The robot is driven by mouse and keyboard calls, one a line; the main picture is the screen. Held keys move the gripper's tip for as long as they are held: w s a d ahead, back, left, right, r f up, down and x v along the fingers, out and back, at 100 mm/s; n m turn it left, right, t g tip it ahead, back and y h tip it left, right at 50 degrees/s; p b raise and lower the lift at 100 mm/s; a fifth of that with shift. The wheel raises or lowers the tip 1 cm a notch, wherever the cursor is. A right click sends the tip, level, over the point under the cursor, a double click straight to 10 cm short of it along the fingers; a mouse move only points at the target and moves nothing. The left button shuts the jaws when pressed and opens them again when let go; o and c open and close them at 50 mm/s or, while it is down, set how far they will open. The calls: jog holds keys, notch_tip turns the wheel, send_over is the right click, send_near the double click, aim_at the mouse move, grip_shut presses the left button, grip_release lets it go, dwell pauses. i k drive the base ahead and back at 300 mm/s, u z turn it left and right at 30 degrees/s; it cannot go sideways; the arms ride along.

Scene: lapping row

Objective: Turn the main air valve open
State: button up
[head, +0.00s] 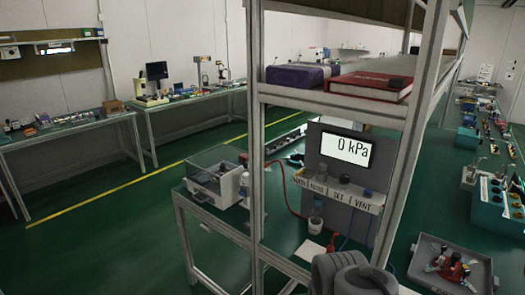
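A grey pressure panel (369,219) stands on the green bench behind the shelf post. Its screen (346,149) reads 0 kPa. Below the screen is a row of labels; the leftmost (300,180) seems to read MAIN, and SET and VENT are at the right. Small dark knobs (344,178) sit above the labels. The control over the leftmost label is too small to tell its position. A dark grey rounded part of my arm shows at the bottom centre. My gripper is not in view.
A metal shelf post (255,130) rises just left of the panel. A shelf above holds a red book (369,86) and a purple box (298,76). A red hose (284,190) and a clear-lidded box (215,178) are left. A grey tray (421,272) lies right.

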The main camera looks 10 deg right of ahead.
aim_at(304, 171)
jog(key=u, duration=0.45)
jog(key=i, duration=0.5)
jog(key=u, duration=1.35)
